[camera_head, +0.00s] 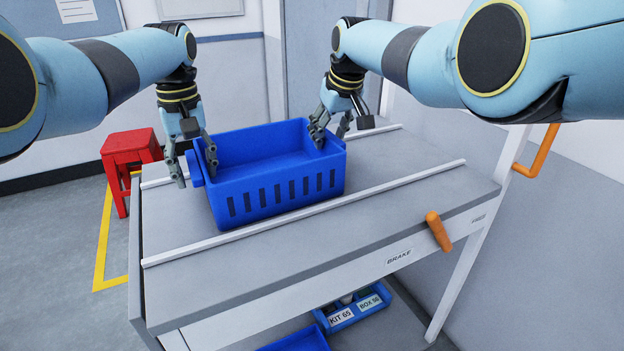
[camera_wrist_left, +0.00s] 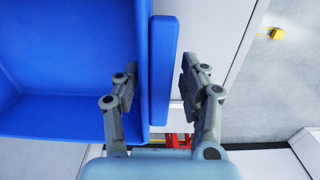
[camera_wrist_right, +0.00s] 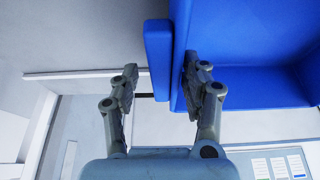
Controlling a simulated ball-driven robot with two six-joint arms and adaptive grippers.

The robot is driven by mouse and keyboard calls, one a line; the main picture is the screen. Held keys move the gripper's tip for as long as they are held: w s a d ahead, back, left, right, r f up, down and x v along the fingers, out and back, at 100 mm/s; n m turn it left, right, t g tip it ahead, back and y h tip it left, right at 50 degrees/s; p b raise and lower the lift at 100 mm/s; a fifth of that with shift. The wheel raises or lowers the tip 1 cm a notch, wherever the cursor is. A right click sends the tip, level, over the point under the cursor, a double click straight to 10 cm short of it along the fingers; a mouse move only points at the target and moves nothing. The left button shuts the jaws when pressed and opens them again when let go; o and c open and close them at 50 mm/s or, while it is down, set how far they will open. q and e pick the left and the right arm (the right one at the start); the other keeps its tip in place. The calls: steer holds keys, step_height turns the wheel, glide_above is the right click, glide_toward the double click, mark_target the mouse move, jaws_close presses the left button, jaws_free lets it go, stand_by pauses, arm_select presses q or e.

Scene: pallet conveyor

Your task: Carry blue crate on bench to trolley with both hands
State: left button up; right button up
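The blue crate (camera_head: 285,190) sits level on the grey top of a trolley (camera_head: 400,215), between two pale rails; the trolley front reads BRAKE. My left gripper (camera_head: 193,170) is open at the crate's left end, one finger inside and one outside the end handle. In the left wrist view the fingers (camera_wrist_left: 163,95) straddle the crate wall and handle (camera_wrist_left: 164,70), with a gap at the outer finger. My right gripper (camera_head: 330,130) is open at the right end. In the right wrist view its fingers (camera_wrist_right: 160,88) straddle that wall and handle (camera_wrist_right: 158,60). The crate looks empty.
An orange lever (camera_head: 438,231) is on the trolley's front edge, and an orange handle (camera_head: 537,152) is at its right. Blue bins (camera_head: 352,308) sit on a lower shelf. A red stool (camera_head: 131,158) stands at the left. The trolley top right of the crate is clear.

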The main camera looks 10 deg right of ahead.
arm_select(q)
steer(key=shift+d, duration=0.15)
arm_select(e)
steer(key=shift+a, duration=0.15)
arm_select(q)
steer(key=shift+w+r, duration=0.1)
steer(key=shift+r, duration=0.1)
step_height(320, 180, up, 12)
steer(key=shift+f, duration=0.2)
arm_select(e)
steer(key=v, duration=1.1)
steer(key=shift+s+r, duration=0.15)
steer(key=shift+r, duration=0.25)
